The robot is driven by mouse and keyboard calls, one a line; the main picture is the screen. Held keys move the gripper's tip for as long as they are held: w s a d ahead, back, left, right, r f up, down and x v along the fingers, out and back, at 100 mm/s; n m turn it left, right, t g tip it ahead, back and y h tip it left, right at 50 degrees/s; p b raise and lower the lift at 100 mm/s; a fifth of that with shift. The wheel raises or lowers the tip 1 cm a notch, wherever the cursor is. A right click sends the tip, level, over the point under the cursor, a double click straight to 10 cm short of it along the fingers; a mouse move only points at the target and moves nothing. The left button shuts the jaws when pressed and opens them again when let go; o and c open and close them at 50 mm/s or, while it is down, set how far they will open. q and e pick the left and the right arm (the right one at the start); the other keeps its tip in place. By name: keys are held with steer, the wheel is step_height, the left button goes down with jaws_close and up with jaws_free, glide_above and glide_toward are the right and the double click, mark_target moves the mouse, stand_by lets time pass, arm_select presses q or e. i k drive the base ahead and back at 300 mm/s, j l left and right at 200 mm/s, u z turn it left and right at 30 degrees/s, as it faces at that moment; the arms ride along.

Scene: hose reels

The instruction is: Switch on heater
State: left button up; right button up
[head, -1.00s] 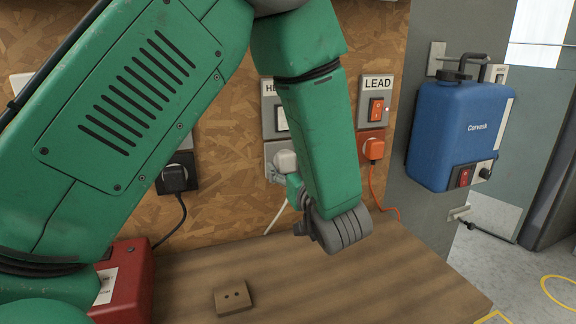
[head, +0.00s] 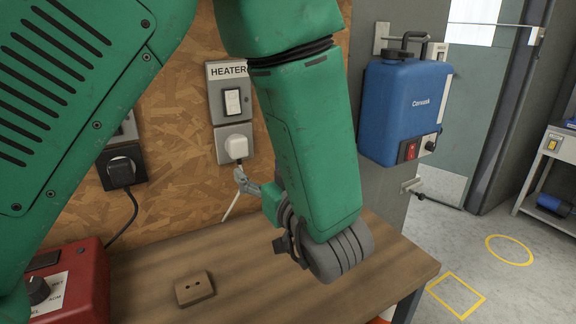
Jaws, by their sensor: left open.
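The heater switch (head: 232,102) is a white rocker on a grey plate labelled HEATER on the chipboard wall. Below it, a white plug (head: 236,146) sits in its socket, with a white cable hanging down. My left arm comes in from the left and bends down in front of the wall. My left gripper (head: 240,178) is open, just below the white plug and below the switch, partly hidden behind my forearm and wrist. Whether it touches the plug or cable I cannot tell. My right gripper is not in view.
A wooden workbench (head: 380,270) runs below, with a small two-holed block (head: 194,289) and a red box with a knob (head: 72,285). A black plug (head: 121,172) is at left. A blue Corvask tank (head: 404,110) hangs at right. The floor beyond is open.

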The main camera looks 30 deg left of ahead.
mark_target(232, 97)
steer(key=k+l, duration=0.1)
steer(key=l, duration=0.25)
steer(key=k+l, duration=0.15)
steer(key=l, duration=0.15)
steer(key=k+l, duration=0.1)
steer(key=l, duration=0.25)
steer(key=k+l, duration=0.1)
steer(key=l, duration=0.25)
